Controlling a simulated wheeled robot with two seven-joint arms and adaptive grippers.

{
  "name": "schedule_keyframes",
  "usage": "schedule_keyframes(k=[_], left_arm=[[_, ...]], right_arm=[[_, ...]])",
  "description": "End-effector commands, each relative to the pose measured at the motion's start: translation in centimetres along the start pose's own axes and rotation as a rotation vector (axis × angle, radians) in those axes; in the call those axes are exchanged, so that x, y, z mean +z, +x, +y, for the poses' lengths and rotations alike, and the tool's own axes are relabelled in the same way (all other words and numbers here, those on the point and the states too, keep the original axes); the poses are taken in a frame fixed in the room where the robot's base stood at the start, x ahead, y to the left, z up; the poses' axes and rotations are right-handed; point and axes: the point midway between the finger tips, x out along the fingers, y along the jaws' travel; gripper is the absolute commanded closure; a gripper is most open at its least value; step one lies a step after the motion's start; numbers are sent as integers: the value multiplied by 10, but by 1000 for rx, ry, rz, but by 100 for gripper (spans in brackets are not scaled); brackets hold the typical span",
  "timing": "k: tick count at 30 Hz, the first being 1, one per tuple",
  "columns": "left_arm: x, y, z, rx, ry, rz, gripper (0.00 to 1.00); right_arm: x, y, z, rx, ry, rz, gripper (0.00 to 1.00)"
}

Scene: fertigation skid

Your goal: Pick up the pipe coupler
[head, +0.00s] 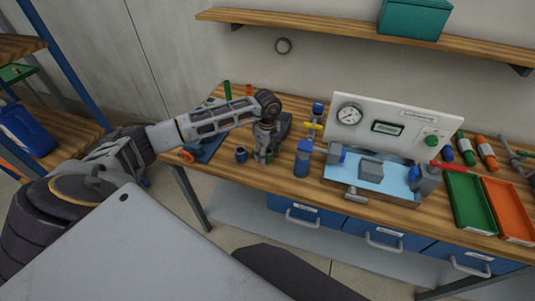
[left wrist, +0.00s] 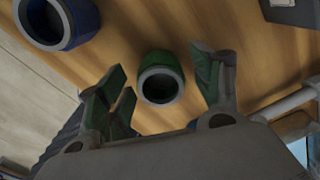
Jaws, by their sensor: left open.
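My left gripper (head: 263,158) points down over the front part of the bench and is open. In the left wrist view, a short green ring-shaped coupler (left wrist: 160,78) with a grey rim and dark hollow stands between the spread fingers (left wrist: 166,80), with visible gaps on both sides. In the head view the gripper mostly hides the green coupler (head: 270,157). A similar blue coupler (head: 240,154) stands just left of the gripper; it also shows at the upper left of the left wrist view (left wrist: 57,22). My right gripper is not in view.
Green (head: 468,200) and orange (head: 512,208) trays lie at the right. The bench's front edge is near the couplers.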

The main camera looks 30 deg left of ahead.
Motion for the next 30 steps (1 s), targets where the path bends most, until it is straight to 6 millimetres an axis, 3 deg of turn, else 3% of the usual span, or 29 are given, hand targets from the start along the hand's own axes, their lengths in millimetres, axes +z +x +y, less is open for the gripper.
schedule_keyframes(k=[5, 15, 26, 30], left_arm=[[0, 2, 0, -1, 0, 0, 35], [0, 2, 0, -1, 0, 0, 36], [0, 2, 0, -1, 0, 0, 82], [0, 2, 0, -2, 0, 0, 83]], right_arm=[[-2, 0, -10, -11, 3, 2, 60], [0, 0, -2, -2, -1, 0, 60], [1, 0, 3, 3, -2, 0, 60], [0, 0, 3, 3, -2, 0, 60]])
